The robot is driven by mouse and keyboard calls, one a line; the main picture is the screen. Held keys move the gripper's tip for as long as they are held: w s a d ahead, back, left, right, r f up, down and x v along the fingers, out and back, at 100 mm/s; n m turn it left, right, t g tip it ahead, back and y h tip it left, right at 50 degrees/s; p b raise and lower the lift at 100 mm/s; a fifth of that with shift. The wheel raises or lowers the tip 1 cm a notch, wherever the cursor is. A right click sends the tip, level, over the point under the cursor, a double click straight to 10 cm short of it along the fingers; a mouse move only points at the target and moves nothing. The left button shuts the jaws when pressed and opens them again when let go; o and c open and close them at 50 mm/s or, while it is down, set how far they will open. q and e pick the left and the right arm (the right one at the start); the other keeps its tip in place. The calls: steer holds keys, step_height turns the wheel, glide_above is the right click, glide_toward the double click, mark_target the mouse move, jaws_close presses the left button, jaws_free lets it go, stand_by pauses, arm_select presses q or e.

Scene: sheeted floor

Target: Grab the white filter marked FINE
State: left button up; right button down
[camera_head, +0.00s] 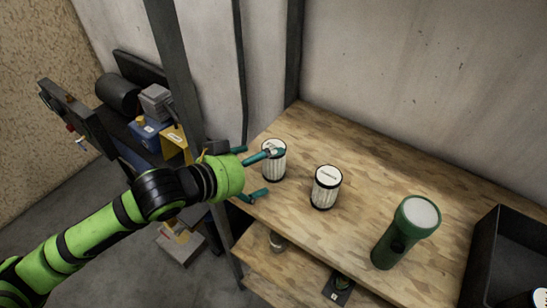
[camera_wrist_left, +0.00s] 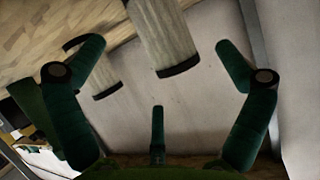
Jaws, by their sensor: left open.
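Two white pleated filters with dark end rings stand upright on the wooden tabletop in the head view: a left filter (camera_head: 275,168) near the edge and a right filter (camera_head: 325,190) a little further in. Their top labels are too small to read, so I cannot tell which is marked FINE. My left gripper (camera_head: 259,172) is open at the left filter, one finger crossing in front of its top. In the left wrist view, one filter (camera_wrist_left: 163,35) is close between the spread fingers (camera_wrist_left: 158,66) and the other (camera_wrist_left: 101,77) is further back. My right gripper is not in view.
A green flashlight (camera_head: 397,240) stands on the wooden tabletop (camera_head: 365,168), right of the filters. A dark bin (camera_head: 484,252) is at the far right. A metal post (camera_head: 180,75) rises near my left arm. A lower shelf (camera_head: 262,262) holds small items. Concrete wall behind.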

mark_target(269, 164)
arm_select(q)
steer(key=shift+f+p+x, duration=0.15)
steer(key=shift+p+x, duration=0.1)
steer(key=shift+x, duration=0.9)
steer(key=shift+f+p+x, duration=0.15)
steer(key=shift+p+x, duration=0.1)
steer(key=shift+x, duration=0.9)
steer(key=shift+s+a, duration=0.1)
steer(key=shift+s, duration=0.05)
steer(key=c, duration=1.3)
